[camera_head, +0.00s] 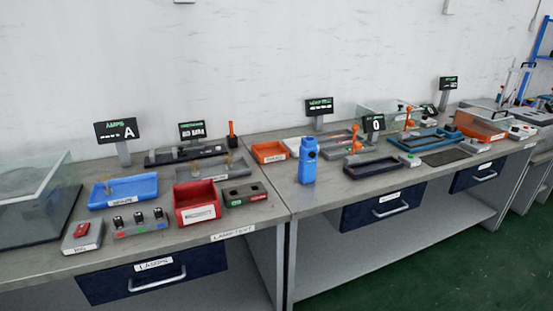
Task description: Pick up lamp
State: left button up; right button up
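No lamp is clearly identifiable at this size. A blue tray (148,190) on the left bench has a small pale upright piece (109,188) at it, too small to make out. A red bin (195,205) with a white label stands right of the tray; its contents are hard to see. A label that seems to read "lamp test" (233,233) is on the left bench's front edge. Neither of my grippers is in view.
A glass-walled box (30,200) stands at the far left. A switch box (83,237), a block with several black knobs (140,222) and a dark two-hole block (245,194) line the front. A blue bottle (308,162) stands on the right bench (335,193).

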aim_at(227, 156)
jog(key=z, duration=0.35)
jog(key=i, duration=1.4)
jog(key=u, duration=0.85)
